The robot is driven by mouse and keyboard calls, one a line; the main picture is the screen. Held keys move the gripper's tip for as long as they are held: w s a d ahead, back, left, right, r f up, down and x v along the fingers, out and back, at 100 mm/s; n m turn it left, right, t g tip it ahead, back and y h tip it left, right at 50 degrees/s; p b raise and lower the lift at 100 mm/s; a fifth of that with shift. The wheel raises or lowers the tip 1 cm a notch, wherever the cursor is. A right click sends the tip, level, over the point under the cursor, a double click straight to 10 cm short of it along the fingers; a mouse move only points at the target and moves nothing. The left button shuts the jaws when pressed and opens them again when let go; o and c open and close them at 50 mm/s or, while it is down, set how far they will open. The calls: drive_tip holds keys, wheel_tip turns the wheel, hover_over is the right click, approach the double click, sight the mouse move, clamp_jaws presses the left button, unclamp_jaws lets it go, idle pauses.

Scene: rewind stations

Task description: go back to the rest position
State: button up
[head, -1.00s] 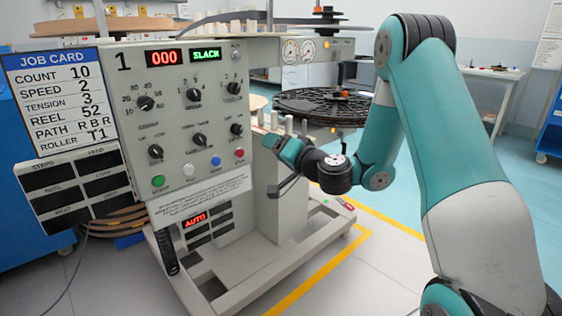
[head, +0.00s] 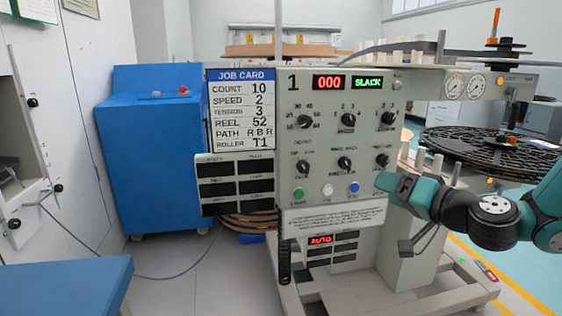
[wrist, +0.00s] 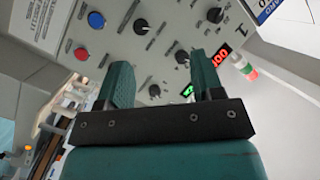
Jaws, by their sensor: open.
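My gripper (head: 398,186) is at the lower right edge of the machine's control panel (head: 335,110) in the head view, just right of the blue button (head: 354,187). In the wrist view my gripper (wrist: 160,78) shows two teal fingers spread apart with nothing between them. The panel's knobs, its blue button (wrist: 96,20) and its red button (wrist: 81,54) lie beyond the fingers. I cannot tell the exact gap to the panel. The red displays read 000 and AUTO; the green one reads SLACK.
A job card (head: 240,110) hangs at the panel's left. A dark perforated reel (head: 490,152) stands at the right, behind my arm. A blue cabinet (head: 155,150) is at the left, and a blue surface (head: 70,290) lies at the near left.

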drive_tip(key=s+a+n+g+y, duration=0.3)
drive_tip(key=s+a+n+g, duration=0.35)
drive_tip(key=s+a, duration=0.35)
drive_tip(key=s+n+g+h, duration=0.3)
drive_tip(key=s+g+h, duration=0.5)
drive_tip(key=s, duration=1.1)
wheel_tip(320, 180, up, 25)
drive_tip(key=p, duration=2.6)
drive_tip(key=shift+w+d+y, duration=0.15)
drive_tip(key=shift+y, duration=0.15)
